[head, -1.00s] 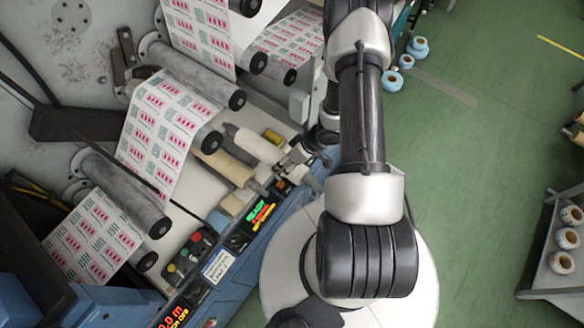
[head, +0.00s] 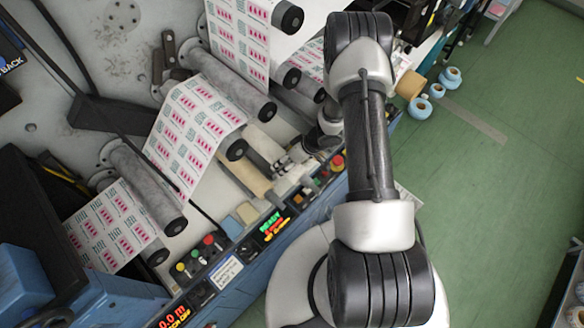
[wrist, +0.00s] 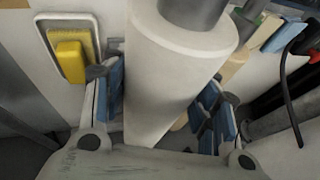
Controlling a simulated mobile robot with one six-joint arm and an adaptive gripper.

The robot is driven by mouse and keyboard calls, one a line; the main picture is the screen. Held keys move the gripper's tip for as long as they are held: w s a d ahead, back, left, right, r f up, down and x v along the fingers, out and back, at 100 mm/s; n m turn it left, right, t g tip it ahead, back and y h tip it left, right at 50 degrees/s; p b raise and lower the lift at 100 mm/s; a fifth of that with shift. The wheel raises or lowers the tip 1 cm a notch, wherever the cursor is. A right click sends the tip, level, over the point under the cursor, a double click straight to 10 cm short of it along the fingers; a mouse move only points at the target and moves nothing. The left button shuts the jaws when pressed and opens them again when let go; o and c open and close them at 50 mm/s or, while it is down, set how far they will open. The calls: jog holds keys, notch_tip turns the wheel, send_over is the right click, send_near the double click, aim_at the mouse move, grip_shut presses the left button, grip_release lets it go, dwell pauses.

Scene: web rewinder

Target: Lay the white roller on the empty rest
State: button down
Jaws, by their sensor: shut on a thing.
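The white roller (wrist: 175,75) is between the blue-padded fingers of my gripper (wrist: 165,105) in the wrist view, and the gripper is shut on it. A grey shaft end sticks out of its far end. In the head view the white roller (head: 263,145) shows small beside a tan roller (head: 245,174), with my gripper (head: 285,165) at its lower right. I cannot tell whether the roller touches anything beneath it. The empty rest cannot be made out in either view.
A yellow block (wrist: 70,57) lies in a pale tray left of the roller. Tan and blue blocks (head: 232,226) sit near the button panel (head: 200,256). Printed web (head: 195,130) runs over grey rollers at left.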

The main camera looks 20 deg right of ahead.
aim_at(274, 153)
jog(key=shift+w+a, duration=0.4)
jog(key=shift+w, duration=0.55)
jog(key=shift+w+a, duration=0.35)
jog(key=shift+w, duration=0.65)
jog(key=shift+w+a, duration=0.4)
jog(key=shift+w, duration=0.55)
jog(key=shift+f+b, duration=1.1)
jog(key=shift+f, duration=0.6)
jog(key=shift+s+a+f+b, duration=0.1)
jog(key=shift+s+f+b, duration=0.15)
jog(key=shift+f, duration=0.5)
jog(key=c, duration=0.5)
grip_release()
jog(key=shift+w, duration=0.1)
jog(key=v, duration=0.8)
jog(key=w+v, duration=0.1)
jog(key=v, duration=0.3)
jog(key=shift+s+r, duration=0.1)
jog(key=shift+r, duration=0.15)
jog(key=shift+a, duration=0.1)
